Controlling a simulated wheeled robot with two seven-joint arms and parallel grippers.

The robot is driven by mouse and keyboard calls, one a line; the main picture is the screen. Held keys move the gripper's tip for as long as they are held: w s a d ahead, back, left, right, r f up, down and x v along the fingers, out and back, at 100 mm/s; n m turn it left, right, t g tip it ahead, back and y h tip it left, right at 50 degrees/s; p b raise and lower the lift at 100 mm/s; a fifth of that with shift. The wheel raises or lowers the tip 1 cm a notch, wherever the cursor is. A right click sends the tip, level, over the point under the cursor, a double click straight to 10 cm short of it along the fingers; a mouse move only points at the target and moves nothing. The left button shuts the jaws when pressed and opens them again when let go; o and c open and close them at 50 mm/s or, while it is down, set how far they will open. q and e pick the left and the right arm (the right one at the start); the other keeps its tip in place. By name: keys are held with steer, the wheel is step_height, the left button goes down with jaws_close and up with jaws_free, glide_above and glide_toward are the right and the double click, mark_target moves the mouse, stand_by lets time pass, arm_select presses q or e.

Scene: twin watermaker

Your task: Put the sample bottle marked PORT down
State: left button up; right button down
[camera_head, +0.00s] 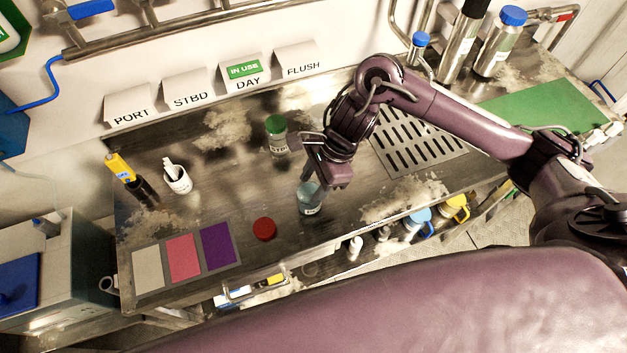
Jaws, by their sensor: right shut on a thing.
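A small clear bottle (309,203) with a white label is in my right gripper (319,182), which is shut on it from above. The label is too small to read for sure. The bottle is upright over the worn metal bench; I cannot tell whether its base touches. A red cap (264,229) lies on the bench to its left. A green-capped bottle (277,138) stands behind it; its label seems to read STBD. The PORT card (130,109) stands at the back left. My left gripper is not in view.
Cards STBD (189,92), DAY (241,76) and FLUSH (295,65) line the back. Colour patches (183,258) lie at front left, near a white cup (176,179) and a yellow-topped meter (132,178). A slotted drain (415,140) is at right. The bench middle-left is clear.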

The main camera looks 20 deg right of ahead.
steer(key=shift+f, duration=0.15)
steer(key=c, duration=0.7)
jaws_free()
steer(key=shift+r+p, duration=0.3)
steer(key=shift+r, duration=0.05)
steer(key=v, duration=1.1)
steer(key=shift+d+r+b, duration=0.25)
steer(key=shift+r+b, duration=0.05)
